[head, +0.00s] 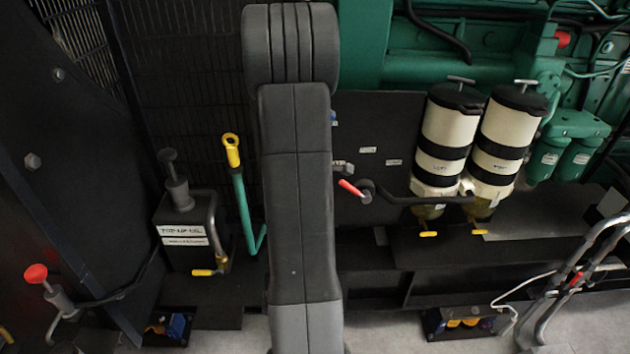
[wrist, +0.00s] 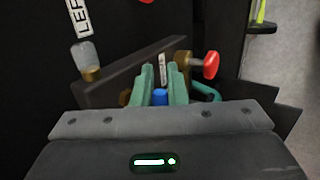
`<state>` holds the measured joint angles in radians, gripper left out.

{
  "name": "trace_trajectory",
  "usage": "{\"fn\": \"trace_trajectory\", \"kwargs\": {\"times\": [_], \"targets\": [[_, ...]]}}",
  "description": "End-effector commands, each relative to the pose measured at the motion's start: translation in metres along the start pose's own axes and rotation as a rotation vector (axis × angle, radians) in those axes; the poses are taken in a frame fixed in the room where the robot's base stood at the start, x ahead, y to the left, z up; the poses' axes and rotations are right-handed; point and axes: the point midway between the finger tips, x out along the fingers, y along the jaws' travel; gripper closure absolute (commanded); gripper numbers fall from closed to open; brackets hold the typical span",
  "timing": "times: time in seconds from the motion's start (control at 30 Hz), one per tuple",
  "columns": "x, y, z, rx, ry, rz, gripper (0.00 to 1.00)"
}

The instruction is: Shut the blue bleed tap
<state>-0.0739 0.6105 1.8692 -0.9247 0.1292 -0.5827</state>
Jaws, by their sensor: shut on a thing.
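The blue bleed tap (wrist: 160,97) shows in the wrist view as a small blue piece low between the two teal fingers of my gripper (wrist: 161,75). The fingers are shut on it, one on each side. Most of the tap is hidden by the fingers and the gripper body, so its turn angle cannot be told. In the head view only a small bit of blue (head: 333,117) shows at the right edge of my arm. My gripper is hidden behind my arm there.
A red knob (wrist: 210,65) on a brass fitting stands close right of the fingers. A grey and brass fitting (wrist: 87,60) is at the left. In the head view, a red lever (head: 351,187), two white filters (head: 450,125) and a yellow-topped dipstick (head: 232,150) flank my arm.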

Motion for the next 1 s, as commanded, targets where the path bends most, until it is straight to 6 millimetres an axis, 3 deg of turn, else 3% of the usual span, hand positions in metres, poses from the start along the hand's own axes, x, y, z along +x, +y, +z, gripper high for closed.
{"fn": "trace_trajectory", "kwargs": {"times": [0.43,0.47,0.5,0.77,0.87,1.0], "targets": [[0.000,0.000,0.000,0.003,0.005,0.001,1.00],[0.000,0.000,0.000,0.003,0.005,0.001,0.81],[0.000,0.000,0.000,0.003,0.005,0.001,0.78],[0.000,0.000,0.000,0.003,0.004,0.000,0.78],[-0.007,0.001,0.000,0.003,0.004,0.000,0.78],[-0.030,0.003,0.000,0.002,0.004,0.002,0.78]]}}
